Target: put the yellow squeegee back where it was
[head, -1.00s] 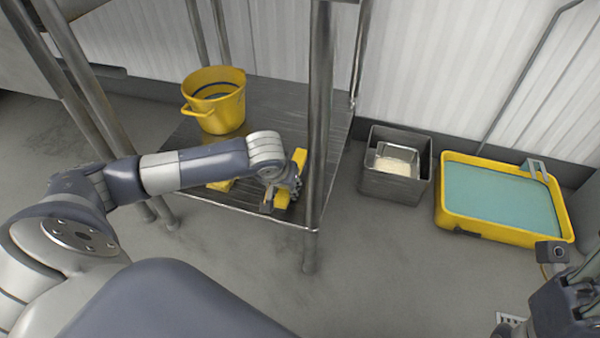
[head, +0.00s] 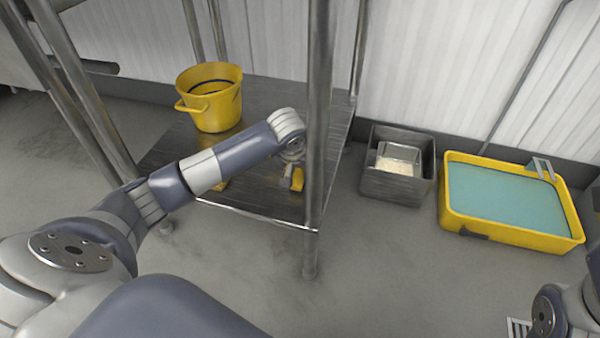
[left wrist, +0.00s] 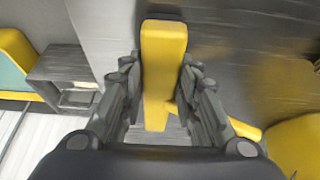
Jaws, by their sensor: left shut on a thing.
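The yellow squeegee shows in the left wrist view (left wrist: 163,70) as a yellow bar between the fingers. My left gripper (left wrist: 160,92) is shut on it. In the head view, my left gripper (head: 291,176) is low over the steel rack's lower shelf (head: 262,208), behind the front post. Only a small part of the squeegee (head: 298,180) shows there; my arm hides the rest. A second yellow piece (left wrist: 240,129) lies beside the bar in the wrist view; I cannot tell whether it is joined. My right gripper (head: 546,312) is partly visible at the lower right; its fingers cannot be made out.
A yellow bucket (head: 213,125) stands on the shelf behind my left arm. The rack's front post (head: 319,130) is close right of my left gripper. A steel bin (head: 397,186) and a yellow tray of teal liquid (head: 470,224) stand on the floor further right. The front floor is clear.

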